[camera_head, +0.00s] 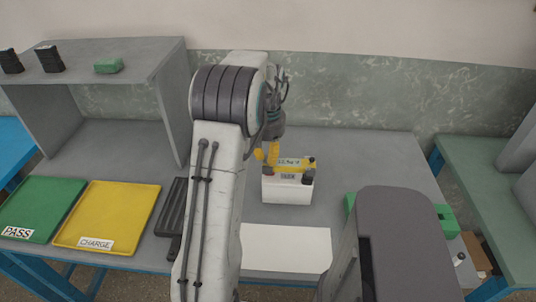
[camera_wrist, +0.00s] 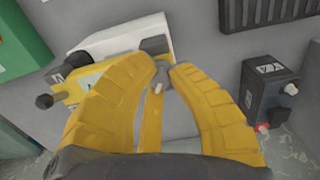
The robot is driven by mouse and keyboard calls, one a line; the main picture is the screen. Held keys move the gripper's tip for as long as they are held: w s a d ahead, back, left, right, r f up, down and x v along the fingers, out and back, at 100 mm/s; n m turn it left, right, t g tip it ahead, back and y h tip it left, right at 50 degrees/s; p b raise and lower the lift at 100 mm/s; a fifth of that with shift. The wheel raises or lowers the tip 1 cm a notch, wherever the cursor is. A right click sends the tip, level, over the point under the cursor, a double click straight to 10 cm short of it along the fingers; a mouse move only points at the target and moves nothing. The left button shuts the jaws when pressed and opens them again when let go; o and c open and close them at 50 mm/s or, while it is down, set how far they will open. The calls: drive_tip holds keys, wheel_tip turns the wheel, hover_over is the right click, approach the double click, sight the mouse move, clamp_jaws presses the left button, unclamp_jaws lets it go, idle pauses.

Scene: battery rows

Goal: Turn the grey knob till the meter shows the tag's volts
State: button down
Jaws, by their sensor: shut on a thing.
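The meter is a white box (camera_head: 288,190) with a yellow top panel, near the middle of the bench. A pale display (camera_head: 289,162) on it carries characters too small to read for certain. In the wrist view the white box (camera_wrist: 125,38) lies behind my fingers at the upper left, with dark terminals at its ends. My gripper (camera_wrist: 168,72) has its yellow fingers closed around the grey knob (camera_wrist: 172,80), which is mostly hidden between them; a small pale mark shows there. In the head view my gripper (camera_head: 268,153) is at the meter's left end. I cannot read the tag's volts.
A dark battery (camera_wrist: 268,92) with a label and red and white terminals stands apart on the right in the wrist view. Green PASS (camera_head: 38,208) and yellow CHARGE (camera_head: 108,215) trays lie left. A shelf (camera_head: 100,80) holds several batteries. A white sheet (camera_head: 287,249) lies in front.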

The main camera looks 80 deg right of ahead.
sight(268, 155)
drive_tip(key=shift+f, duration=0.1)
idle(0.4)
drive_tip(key=c, duration=1.2)
unclamp_jaws()
drive_tip(key=shift+o, duration=0.2)
wheel_tip(268, 155, up, 12)
